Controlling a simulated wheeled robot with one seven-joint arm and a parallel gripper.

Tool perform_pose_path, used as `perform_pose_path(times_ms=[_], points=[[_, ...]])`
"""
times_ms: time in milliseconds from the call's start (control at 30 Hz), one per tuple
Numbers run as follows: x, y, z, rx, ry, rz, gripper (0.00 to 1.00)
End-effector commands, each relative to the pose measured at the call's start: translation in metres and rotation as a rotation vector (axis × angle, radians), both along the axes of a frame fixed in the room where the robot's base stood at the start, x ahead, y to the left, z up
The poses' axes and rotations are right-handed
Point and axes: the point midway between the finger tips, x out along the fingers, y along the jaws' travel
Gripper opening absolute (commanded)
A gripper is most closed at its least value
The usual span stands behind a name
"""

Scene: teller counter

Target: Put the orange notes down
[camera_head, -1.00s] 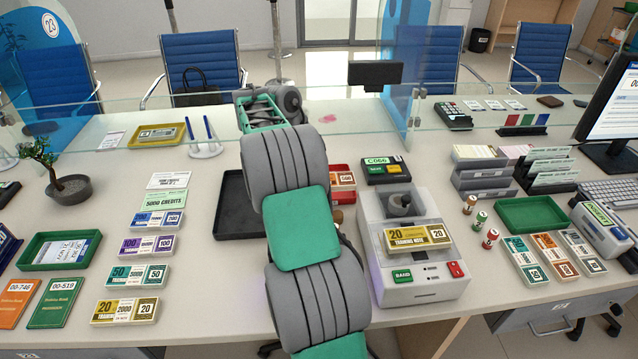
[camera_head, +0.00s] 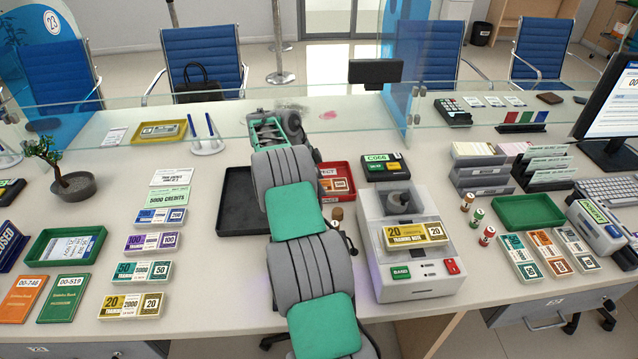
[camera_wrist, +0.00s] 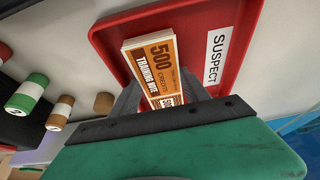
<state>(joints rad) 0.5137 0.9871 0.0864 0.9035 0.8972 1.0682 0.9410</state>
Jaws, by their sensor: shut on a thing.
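The orange notes (camera_wrist: 158,62) are a banded stack marked 500 credits and training note. In the wrist view my gripper (camera_wrist: 160,97) is shut on their near end. They are over or inside the red tray (camera_wrist: 112,40), labelled SUSPECT; I cannot tell if they touch its floor. In the head view the red tray (camera_head: 351,171) stands just right of my arm, with orange notes (camera_head: 341,184) showing inside its outline. My arm covers the tray's left part and hides my gripper there.
A black tray (camera_head: 232,205) lies left of my arm, partly covered by it. A grey counting machine (camera_head: 420,275) with a yellow note stack (camera_head: 415,234) stands to the right. A display box (camera_head: 386,167) is behind it. A glass screen (camera_head: 330,115) runs along the back.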

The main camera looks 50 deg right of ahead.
Motion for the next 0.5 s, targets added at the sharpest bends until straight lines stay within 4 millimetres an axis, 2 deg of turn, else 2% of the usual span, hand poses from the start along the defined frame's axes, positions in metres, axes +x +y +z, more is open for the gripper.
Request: perform_pose_path(times_ms=[100,133,233,500], points=[[-0.0002,0.0001,-0.0042,0.001,0.001,0.0,0.04],[-0.0002,0.0002,-0.0041,0.001,0.001,0.0,0.55],[-0.0002,0.0002,-0.003,0.001,0.001,0.001,0.63],[-0.0001,0.0002,-0.0004,0.001,0.001,0.001,0.63]])
